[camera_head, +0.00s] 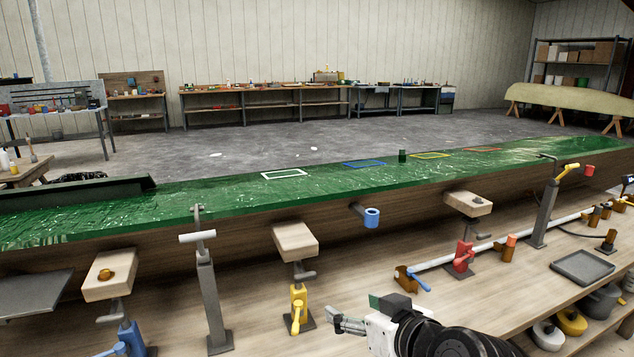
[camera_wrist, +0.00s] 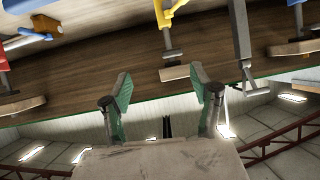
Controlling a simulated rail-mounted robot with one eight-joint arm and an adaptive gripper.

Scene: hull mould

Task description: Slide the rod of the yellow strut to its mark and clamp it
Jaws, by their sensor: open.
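The yellow strut (camera_head: 299,303) stands upright on the bench under the hull mould in the head view, with a yellow lever on its front. Its grey rod (camera_head: 298,270) rises to a wooden pad (camera_head: 296,241) near the mould's side. The mark on the rod cannot be made out. In the wrist view the yellow strut (camera_wrist: 164,12) shows at the top, inverted, with its pad (camera_wrist: 175,72) partly behind a finger. My gripper (camera_head: 357,311) is open and empty, right of the yellow strut in the head view; its green-padded fingers show in the wrist view (camera_wrist: 160,84).
The green hull mould (camera_head: 235,196) runs above the bench (camera_head: 375,315). The red strut (camera_head: 463,255) stands to the right and the blue strut (camera_head: 131,338) to the left. A grey post (camera_head: 211,300) stands between blue and yellow. A grey tray (camera_head: 582,267) lies at right.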

